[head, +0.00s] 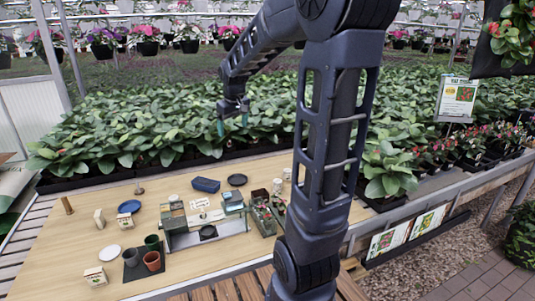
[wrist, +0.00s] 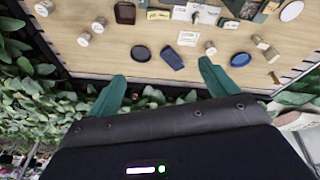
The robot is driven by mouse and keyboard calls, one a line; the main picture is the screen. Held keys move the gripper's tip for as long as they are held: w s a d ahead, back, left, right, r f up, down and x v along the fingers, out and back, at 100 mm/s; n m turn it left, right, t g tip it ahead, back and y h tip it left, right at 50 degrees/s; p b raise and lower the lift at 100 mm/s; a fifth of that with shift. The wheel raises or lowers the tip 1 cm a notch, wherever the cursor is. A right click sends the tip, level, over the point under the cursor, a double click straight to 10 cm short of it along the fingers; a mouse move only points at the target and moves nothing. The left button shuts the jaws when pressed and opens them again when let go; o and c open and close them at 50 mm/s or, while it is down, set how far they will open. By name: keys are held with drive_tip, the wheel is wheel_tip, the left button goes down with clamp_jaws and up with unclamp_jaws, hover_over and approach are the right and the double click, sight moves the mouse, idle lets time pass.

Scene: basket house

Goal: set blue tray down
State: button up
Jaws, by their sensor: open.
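The blue tray (head: 206,185) is a small dark-blue rectangular tray lying flat on the wooden table, near its far edge. It also shows in the wrist view (wrist: 172,59), beyond my fingertips. My gripper (head: 233,122) hangs in the air over the green plants behind the table, clear of the tray. In the wrist view my gripper (wrist: 162,75) shows two teal fingers spread wide with nothing between them.
A black plate (head: 237,180) lies just right of the tray. A round blue plate (head: 129,206), a white plate (head: 109,252), a terracotta pot (head: 152,261) and a grey stand (head: 205,236) share the wooden table (head: 75,240). Bare wood lies left of the tray.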

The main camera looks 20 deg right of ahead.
drive_tip(key=s+d+m, duration=0.1)
drive_tip(key=s+m, duration=0.1)
drive_tip(key=s, duration=1)
drive_tip(key=s+d+m+t, duration=0.1)
drive_tip(key=s+d, duration=0.1)
drive_tip(key=s, duration=1.1)
drive_tip(key=shift+f+m, duration=0.3)
drive_tip(key=shift+m, duration=0.1)
drive_tip(key=shift+s+d, duration=0.1)
